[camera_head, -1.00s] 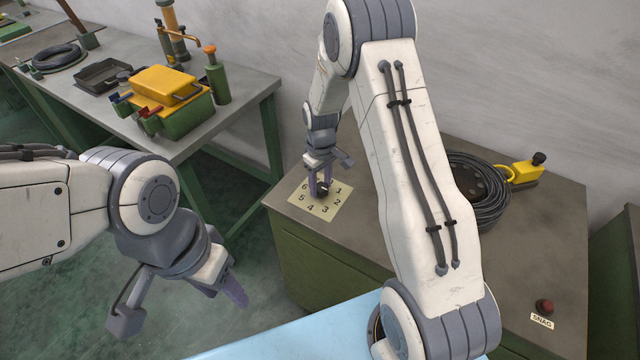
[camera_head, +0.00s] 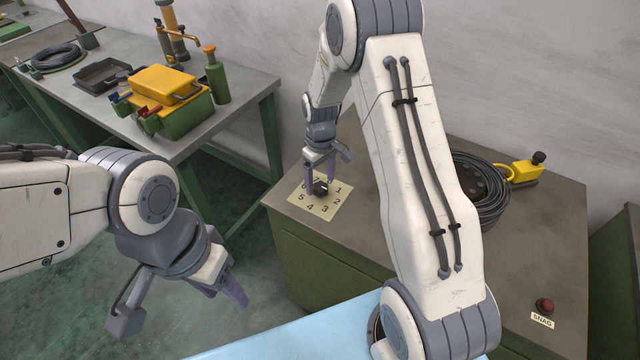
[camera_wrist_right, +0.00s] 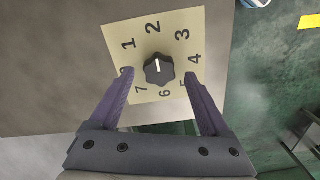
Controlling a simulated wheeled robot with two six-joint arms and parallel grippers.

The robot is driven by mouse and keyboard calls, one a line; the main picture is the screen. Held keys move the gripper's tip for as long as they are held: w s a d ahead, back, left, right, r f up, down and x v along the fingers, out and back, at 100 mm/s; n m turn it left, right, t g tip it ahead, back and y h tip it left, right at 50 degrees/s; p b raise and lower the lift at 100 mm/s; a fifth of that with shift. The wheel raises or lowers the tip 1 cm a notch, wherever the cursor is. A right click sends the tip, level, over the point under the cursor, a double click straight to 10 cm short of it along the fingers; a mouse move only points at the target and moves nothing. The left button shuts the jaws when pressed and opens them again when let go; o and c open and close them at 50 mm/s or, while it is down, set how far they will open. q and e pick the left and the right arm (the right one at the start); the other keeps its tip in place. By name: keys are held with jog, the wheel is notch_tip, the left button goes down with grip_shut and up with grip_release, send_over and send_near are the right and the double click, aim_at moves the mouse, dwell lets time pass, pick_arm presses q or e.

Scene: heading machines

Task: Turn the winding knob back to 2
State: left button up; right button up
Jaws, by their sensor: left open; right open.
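The winding knob (camera_wrist_right: 159,69) is black and fluted, on a cream number plate (camera_wrist_right: 178,33). Its white pointer line is directed up towards the 2 in the right wrist view. In the head view the knob (camera_head: 320,188) sits below my right gripper (camera_head: 320,190). In the wrist view the right gripper (camera_wrist_right: 159,75) is open, one finger on each side of the knob with a gap at both. Its left finger partly covers a number beside the 1. My left gripper (camera_head: 230,288) hangs open and empty over the floor, away from the plate.
The plate lies on a green cabinet's grey top (camera_head: 540,240). A bench (camera_head: 225,125) with tools stands left.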

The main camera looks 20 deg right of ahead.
aim_at(319, 188)
notch_tip(319, 188, up, 9)
jog(key=shift+f+b, duration=0.15)
jog(key=shift+b, duration=0.3)
jog(key=s+a+r+n, duration=0.1)
jog(key=s+a+r, duration=0.2)
jog(key=s+a, duration=0.3)
jog(key=s+a+r, duration=0.4)
jog(key=s+a, duration=0.3)
jog(key=s+a+n+y, duration=0.1)
jog(key=s+a, duration=0.2)
jog(key=s, duration=1.3)
jog(key=shift+r+n, duration=0.3)
jog(key=shift+r, duration=0.05)
jog(key=shift+s+f, duration=0.1)
jog(key=shift+s, duration=0.15)
jog(key=shift+c, duration=0.3)
